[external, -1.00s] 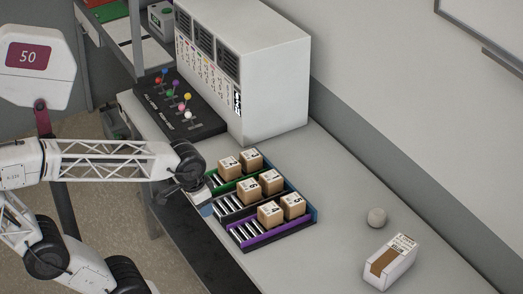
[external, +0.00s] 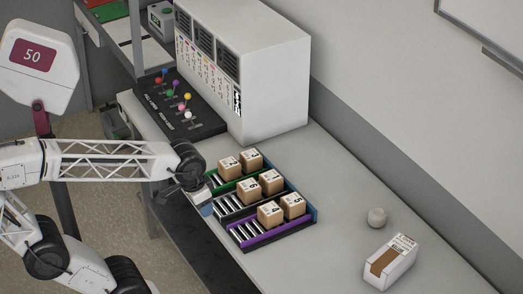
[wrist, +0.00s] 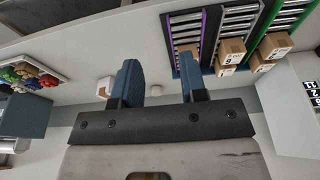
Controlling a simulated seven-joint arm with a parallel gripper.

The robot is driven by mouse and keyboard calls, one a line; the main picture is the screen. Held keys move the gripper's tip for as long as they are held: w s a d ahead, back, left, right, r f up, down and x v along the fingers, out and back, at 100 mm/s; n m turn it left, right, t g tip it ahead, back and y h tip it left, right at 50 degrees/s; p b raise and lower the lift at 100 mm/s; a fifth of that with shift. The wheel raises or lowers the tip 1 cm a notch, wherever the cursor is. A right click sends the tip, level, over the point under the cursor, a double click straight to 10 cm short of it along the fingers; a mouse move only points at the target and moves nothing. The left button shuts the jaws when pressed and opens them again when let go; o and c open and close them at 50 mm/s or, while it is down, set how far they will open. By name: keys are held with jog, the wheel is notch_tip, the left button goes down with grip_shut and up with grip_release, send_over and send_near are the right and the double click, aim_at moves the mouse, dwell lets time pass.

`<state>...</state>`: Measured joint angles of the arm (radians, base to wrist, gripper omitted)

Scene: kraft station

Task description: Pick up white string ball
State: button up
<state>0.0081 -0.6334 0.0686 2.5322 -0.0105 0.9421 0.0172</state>
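The white string ball (external: 377,217) is a small off-white ball on the grey table at the right in the external view, behind a white carton (external: 390,262). My gripper (external: 206,208) is far to the left of the ball, beside the left end of the roller rack. In the wrist view my gripper (wrist: 160,78) shows two blue fingers spread apart with no object held between them.
The roller rack (external: 243,235) with green, black and purple lanes holds several brown boxes (external: 270,215) between my gripper and the ball. A large white cabinet (external: 270,90) and a black panel with coloured knobs (external: 180,117) stand behind. The table around the ball is clear except for the carton.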

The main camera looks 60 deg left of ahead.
dwell(0.4)
jog(key=o, duration=1.1)
